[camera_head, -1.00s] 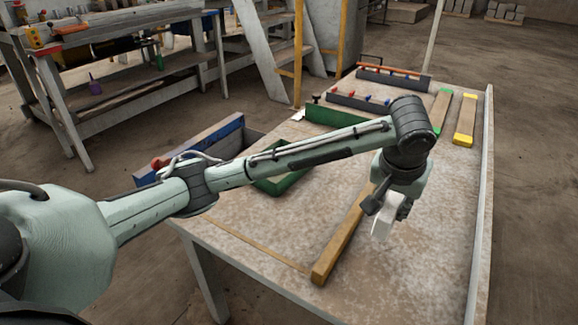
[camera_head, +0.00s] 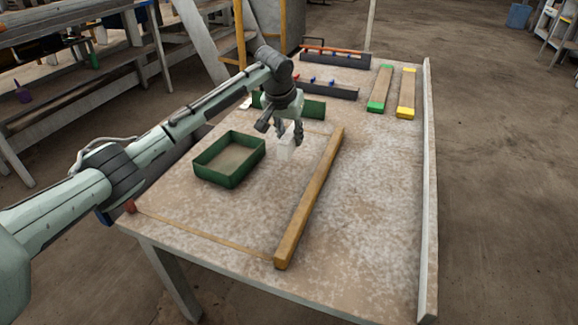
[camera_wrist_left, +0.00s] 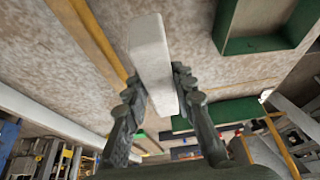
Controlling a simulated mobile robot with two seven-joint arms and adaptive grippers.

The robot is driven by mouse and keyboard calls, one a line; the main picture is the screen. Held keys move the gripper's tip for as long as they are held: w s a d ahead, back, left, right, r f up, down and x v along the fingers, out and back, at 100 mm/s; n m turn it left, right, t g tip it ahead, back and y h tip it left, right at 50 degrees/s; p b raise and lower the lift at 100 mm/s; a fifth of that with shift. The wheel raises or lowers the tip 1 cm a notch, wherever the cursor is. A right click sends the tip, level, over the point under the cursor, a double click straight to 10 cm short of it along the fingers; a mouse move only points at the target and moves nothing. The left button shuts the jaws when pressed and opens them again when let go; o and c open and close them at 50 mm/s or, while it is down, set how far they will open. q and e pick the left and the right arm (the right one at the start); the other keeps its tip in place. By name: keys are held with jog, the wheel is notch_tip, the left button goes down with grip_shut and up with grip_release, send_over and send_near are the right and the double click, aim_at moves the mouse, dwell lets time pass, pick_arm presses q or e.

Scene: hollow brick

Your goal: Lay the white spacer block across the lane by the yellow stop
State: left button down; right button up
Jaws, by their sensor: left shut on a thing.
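The white spacer block (camera_head: 286,149) is held between the fingers of my left gripper (camera_head: 288,136). In the left wrist view the block (camera_wrist_left: 151,55) is a long pale bar sticking out between the two dark fingers. It appears to be above the table, left of the long wooden beam (camera_head: 312,200); its exact height is hard to tell. The yellow stop (camera_head: 405,112) is the yellow end of a wooden strip at the far right of the table. A similar strip with green ends (camera_head: 379,90) lies to its left. My right gripper is out of view.
A green tray (camera_head: 230,178) stands left of the beam. Another green-walled thing (camera_head: 313,108) is partly behind my gripper. Dark racks with coloured pegs (camera_head: 335,58) stand at the back. A raised edge (camera_head: 427,190) borders the right side. Table right of the beam is clear.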

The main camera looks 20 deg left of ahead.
pick_arm(q)
jog(key=s+d+f, duration=0.1)
jog(key=s, duration=0.1)
jog(key=s+d+f, duration=0.1)
jog(key=shift+s+d+f, duration=0.3)
jog(key=shift+s+f, duration=0.05)
jog(key=shift+s, duration=0.05)
notch_tip(320, 180, down, 4)
jog(key=shift+r, duration=0.1)
jog(key=shift+f, duration=0.2)
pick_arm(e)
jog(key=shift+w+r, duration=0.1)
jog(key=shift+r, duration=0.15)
pick_arm(q)
jog(key=c, duration=1.7)
grip_release()
jog(key=o, duration=0.4)
jog(key=shift+o, duration=0.2)
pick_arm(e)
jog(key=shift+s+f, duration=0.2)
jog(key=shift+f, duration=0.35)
